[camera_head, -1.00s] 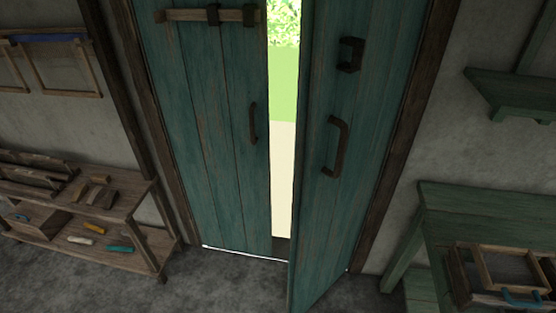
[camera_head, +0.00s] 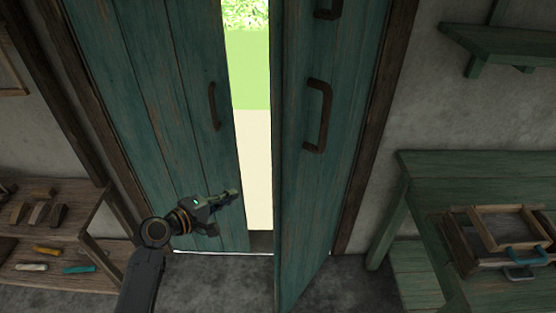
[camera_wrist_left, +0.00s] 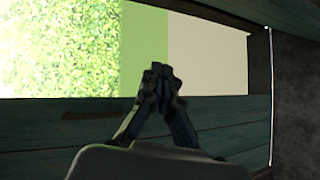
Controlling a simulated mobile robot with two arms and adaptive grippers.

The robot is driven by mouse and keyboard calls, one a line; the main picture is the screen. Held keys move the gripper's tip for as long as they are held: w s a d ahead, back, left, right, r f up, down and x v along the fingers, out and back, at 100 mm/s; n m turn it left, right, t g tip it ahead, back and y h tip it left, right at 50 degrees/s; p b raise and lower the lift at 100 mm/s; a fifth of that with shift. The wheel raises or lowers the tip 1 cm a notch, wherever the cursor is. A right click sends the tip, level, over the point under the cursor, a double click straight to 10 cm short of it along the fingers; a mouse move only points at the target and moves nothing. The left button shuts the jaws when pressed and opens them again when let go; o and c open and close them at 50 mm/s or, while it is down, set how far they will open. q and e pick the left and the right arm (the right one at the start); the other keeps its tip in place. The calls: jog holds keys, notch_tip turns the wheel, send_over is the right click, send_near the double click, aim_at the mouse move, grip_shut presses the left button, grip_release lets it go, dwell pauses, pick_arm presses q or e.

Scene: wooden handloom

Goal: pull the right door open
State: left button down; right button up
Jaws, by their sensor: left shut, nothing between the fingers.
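The right door (camera_head: 330,190) is teal wood and stands partly open, swung toward me, with a dark handle (camera_head: 318,116) on its face. The left door (camera_head: 165,130) looks closed and has its own dark handle (camera_head: 213,107). A bright gap shows between them. My left gripper (camera_head: 234,192) is shut and empty in front of the left door's free edge, pointing at the gap. In the left wrist view its closed fingertips (camera_wrist_left: 160,72) show against the gap. Whether it touches a door I cannot tell. My right gripper is not in view.
A wooden shelf (camera_head: 82,240) with small blocks and coloured pieces stands at the left. A green bench (camera_head: 420,165) with wooden frames on it stands at the right, below a green wall shelf (camera_head: 500,45). Grey floor between them is clear.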

pick_arm(q)
jog(key=s+d+r+m+h+b, duration=0.1)
jog(key=d+r+h, duration=0.1)
jog(key=r, duration=0.6)
jog(key=s+d+r+h, duration=0.1)
jog(key=s+r+h, duration=0.1)
jog(key=r, duration=0.5)
jog(key=w+d+p, duration=0.3)
jog(key=w+d, duration=0.1)
jog(key=d, duration=0.6)
jog(key=shift+w+d, duration=0.15)
jog(key=shift+d, duration=0.25)
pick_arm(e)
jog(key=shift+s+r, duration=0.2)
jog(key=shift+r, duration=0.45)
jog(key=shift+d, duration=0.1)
